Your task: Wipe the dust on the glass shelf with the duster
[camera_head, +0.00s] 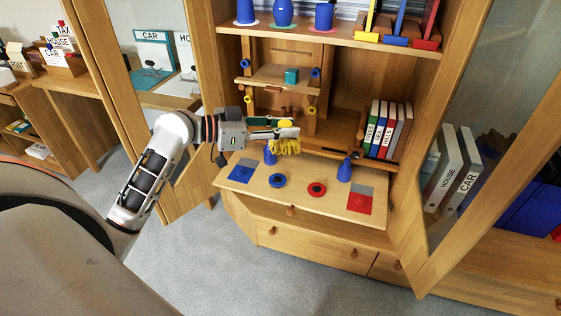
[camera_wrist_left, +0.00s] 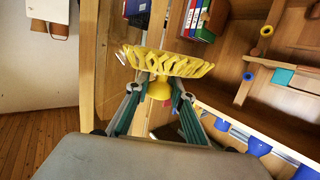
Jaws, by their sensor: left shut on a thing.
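A yellow duster (camera_head: 286,146) with soft bristles is held by my left gripper (camera_head: 288,129) in front of the open wooden cabinet, above the fold-out board. In the left wrist view the duster's bristles (camera_wrist_left: 168,63) spread across the top centre. Its yellow handle (camera_wrist_left: 159,89) sits between the fingers of my left gripper (camera_wrist_left: 155,95), which are closed around it. The duster appears clear of the shelves. I cannot make out a glass shelf or dust for certain in either view. My right gripper is not in view.
Binders (camera_head: 387,128) stand at the cabinet's right. Open glazed doors flank the cabinet on both sides.

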